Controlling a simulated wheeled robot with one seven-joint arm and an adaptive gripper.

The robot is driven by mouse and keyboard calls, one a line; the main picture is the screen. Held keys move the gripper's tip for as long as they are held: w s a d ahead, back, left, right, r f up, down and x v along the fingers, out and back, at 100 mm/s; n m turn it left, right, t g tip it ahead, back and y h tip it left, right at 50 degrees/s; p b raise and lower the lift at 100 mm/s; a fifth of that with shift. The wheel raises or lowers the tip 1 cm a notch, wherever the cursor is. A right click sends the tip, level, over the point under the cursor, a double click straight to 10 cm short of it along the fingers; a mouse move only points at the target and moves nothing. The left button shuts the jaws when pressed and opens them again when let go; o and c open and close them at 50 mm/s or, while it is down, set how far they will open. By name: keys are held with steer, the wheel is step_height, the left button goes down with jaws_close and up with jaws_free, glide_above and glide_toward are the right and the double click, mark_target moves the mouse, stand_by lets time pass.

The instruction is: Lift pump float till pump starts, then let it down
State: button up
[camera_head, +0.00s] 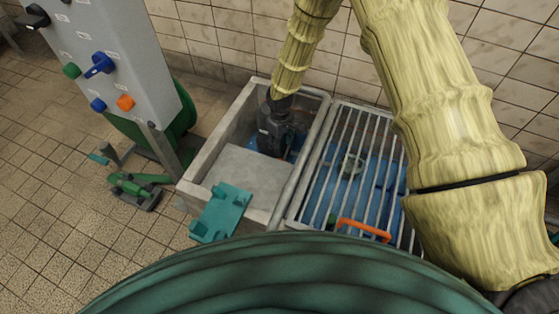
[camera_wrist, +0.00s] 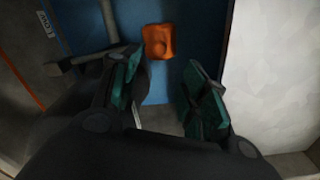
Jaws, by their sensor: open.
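The pump float is an orange block-like piece (camera_wrist: 159,41) with a rounded bump, seen against blue in the wrist view. My gripper (camera_wrist: 165,78) is open, with green pads on both fingers. The float lies beyond the fingertips, slightly left of the middle of the gap, and nothing is between the pads. In the head view my gripper (camera_head: 277,130) reaches down into the open part of a concrete pit (camera_head: 225,118). The float is hidden there. The pump itself cannot be made out clearly.
A pale slab (camera_head: 245,178) covers the pit's near part, with a teal bracket (camera_head: 221,212) at its front corner. A metal grate (camera_head: 330,180) with an orange handle (camera_head: 363,229) lies right. A grey control panel (camera_head: 105,50) with coloured knobs stands left. A grey pipe (camera_wrist: 95,58) shows beside my left finger.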

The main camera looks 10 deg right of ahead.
mark_target(280, 159)
step_height(280, 159, down, 11)
steer(key=b, duration=0.4)
stand_by(0.4)
jaws_close()
